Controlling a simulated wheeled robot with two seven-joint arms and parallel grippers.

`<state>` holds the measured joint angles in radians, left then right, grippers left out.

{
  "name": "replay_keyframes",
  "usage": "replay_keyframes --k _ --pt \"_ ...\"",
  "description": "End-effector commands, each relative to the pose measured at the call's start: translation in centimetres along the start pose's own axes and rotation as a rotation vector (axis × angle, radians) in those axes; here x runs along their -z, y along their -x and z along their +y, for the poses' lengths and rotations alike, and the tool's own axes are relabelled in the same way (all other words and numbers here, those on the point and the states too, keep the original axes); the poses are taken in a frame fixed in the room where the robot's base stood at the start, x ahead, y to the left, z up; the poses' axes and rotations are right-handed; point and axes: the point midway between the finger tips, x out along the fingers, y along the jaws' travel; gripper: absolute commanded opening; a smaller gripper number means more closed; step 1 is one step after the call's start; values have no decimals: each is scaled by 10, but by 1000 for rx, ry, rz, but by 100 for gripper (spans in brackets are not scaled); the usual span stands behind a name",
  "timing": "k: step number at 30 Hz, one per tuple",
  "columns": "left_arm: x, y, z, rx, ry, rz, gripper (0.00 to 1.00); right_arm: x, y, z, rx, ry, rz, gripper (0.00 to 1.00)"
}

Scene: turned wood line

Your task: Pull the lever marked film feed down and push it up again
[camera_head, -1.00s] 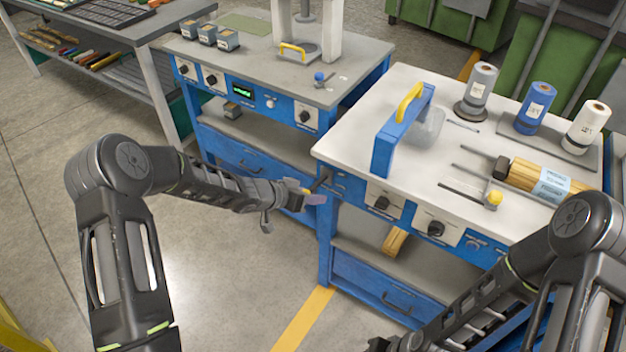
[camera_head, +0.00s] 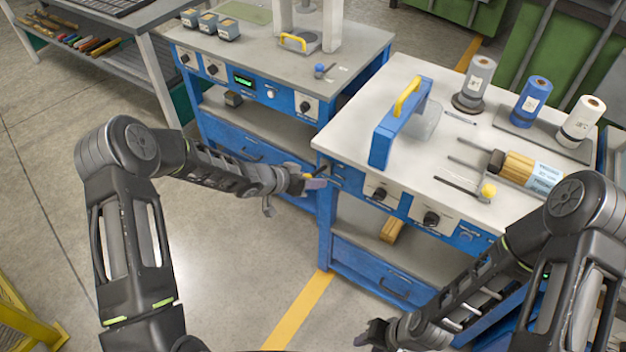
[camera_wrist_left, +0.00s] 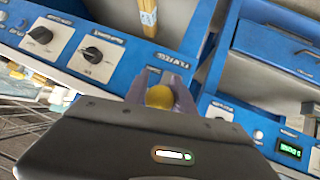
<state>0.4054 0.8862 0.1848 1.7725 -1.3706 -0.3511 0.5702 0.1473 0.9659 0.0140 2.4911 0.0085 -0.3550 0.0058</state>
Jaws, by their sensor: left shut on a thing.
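The film feed lever has a yellow ball knob (camera_wrist_left: 160,96), seen in the left wrist view below the film feed label (camera_wrist_left: 172,57) on the blue front panel. My left gripper (camera_head: 316,181) is at the left front corner of the near bench. Its fingers (camera_wrist_left: 161,92) are shut on the knob, one on each side. In the head view the fingers hide most of the lever, so its exact tilt is hard to tell. My right gripper (camera_head: 372,333) hangs low at the bottom of the head view, away from the lever; its fingers are too unclear to read.
The near bench (camera_head: 350,130) carries a blue frame with a yellow handle (camera_head: 407,97), several film rolls (camera_head: 531,102) and a wooden bundle (camera_head: 515,168). Black rotary knobs (camera_head: 380,194) sit on its front. A second bench (camera_head: 345,50) stands behind. The floor at left is open.

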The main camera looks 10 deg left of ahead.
Motion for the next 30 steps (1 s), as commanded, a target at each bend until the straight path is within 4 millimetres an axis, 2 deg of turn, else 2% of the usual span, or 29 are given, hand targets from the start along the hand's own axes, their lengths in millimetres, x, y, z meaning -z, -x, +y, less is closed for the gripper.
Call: replay_keyframes --k 1,24,25,30 --pt "13 1 2 -5 -13 24 0 0 1 0 0 0 0 36" --pt "14 1 2 -4 -15 26 0 0 1 0 0 0 0 36" --pt "14 1 2 -4 -15 26 31 0 1 0 0 0 0 36" --pt "12 1 1 -4 -12 21 45 0 1 0 0 0 0 36"
